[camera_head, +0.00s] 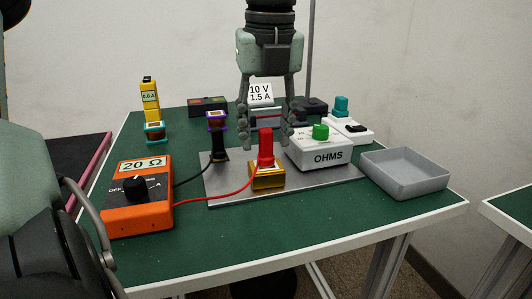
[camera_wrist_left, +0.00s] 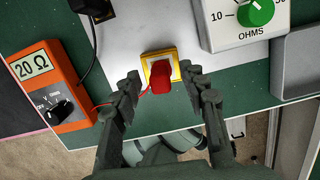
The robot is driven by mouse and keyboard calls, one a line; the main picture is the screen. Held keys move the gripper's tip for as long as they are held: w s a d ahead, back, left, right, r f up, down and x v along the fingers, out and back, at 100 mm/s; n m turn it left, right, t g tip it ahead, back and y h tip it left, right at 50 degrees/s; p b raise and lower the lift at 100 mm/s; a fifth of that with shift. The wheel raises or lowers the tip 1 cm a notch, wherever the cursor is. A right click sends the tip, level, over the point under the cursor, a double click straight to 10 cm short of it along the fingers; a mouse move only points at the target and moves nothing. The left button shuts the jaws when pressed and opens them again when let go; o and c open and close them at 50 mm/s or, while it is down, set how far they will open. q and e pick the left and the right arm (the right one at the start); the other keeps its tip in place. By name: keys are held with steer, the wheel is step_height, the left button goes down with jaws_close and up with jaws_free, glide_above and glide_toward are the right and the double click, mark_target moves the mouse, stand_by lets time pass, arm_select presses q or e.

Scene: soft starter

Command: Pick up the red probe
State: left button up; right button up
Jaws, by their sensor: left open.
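The red probe (camera_head: 265,150) stands upright in a yellow block (camera_head: 268,180) on a grey metal plate (camera_head: 325,184). A red wire runs from it to the orange meter (camera_head: 138,215), which reads 20 Ω. My left gripper (camera_head: 267,140) points down, open and empty, with its fingers spread left and right of the probe and seemingly behind it. In the left wrist view the probe (camera_wrist_left: 160,79) shows between the open fingertips, with no clear contact. The yellow block (camera_wrist_left: 150,57) is partly hidden by the probe there. My right gripper is not in view.
A black probe (camera_head: 218,148) stands left of the yellow block. A white OHMS box (camera_head: 322,155) with a green knob is close on the right. An empty grey tray (camera_head: 405,178) lies at the right edge. The green table front (camera_head: 270,230) is clear.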

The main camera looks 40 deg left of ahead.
arm_select(q)
jaws_close()
stand_by(0.5)
